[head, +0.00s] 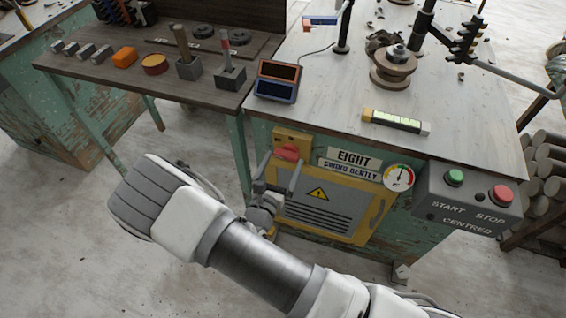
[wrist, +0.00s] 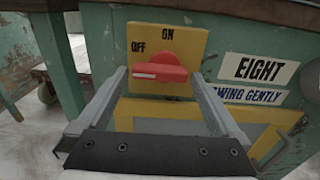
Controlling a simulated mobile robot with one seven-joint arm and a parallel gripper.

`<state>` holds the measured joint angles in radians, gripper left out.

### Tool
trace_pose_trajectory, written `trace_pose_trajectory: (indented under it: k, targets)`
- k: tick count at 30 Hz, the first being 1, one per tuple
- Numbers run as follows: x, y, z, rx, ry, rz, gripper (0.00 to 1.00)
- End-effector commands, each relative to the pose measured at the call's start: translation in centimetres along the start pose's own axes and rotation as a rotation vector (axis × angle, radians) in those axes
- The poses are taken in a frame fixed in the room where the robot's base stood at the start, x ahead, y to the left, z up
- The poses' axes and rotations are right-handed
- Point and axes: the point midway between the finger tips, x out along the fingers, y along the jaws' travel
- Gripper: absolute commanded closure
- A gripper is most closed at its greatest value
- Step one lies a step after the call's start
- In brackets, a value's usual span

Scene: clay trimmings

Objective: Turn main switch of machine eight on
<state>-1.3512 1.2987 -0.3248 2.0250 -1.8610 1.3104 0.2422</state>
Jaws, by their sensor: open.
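The main switch is a red handle (wrist: 162,68) on a yellow plate (wrist: 185,40), marked ON at the top and OFF at the left. The handle lies roughly horizontal, with a pale mark on its left end, toward OFF. In the head view the red handle (head: 288,152) shows on the machine's front, beside the EIGHT sign (head: 352,158). My gripper (head: 281,163) is open in front of it. In the wrist view the fingers (wrist: 158,77) stand at the left and right of the handle, with gaps visible; I cannot tell how deep they reach.
A grey box (head: 468,203) with a green START button and a red STOP button is at the right. A round gauge (head: 398,177) and a yellow-framed vented panel (head: 318,217) are near the switch. A dark side bench (head: 150,95) with blocks and tools stands at the left.

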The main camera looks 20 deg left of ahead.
Motion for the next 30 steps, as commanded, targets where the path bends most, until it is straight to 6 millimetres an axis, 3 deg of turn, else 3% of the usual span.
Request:
trace_pose_trajectory:
  k: [11, 21, 30]
  targets:
    - [0.59, 0.0, 0.06, 0.001, -0.001, 0.0, 0.02]
    - [0.55, -0.01, 0.04, 0.0, -0.001, 0.0, 0.63]
    - [0.52, -0.02, 0.05, 0.033, 0.0, -0.001, 0.66]
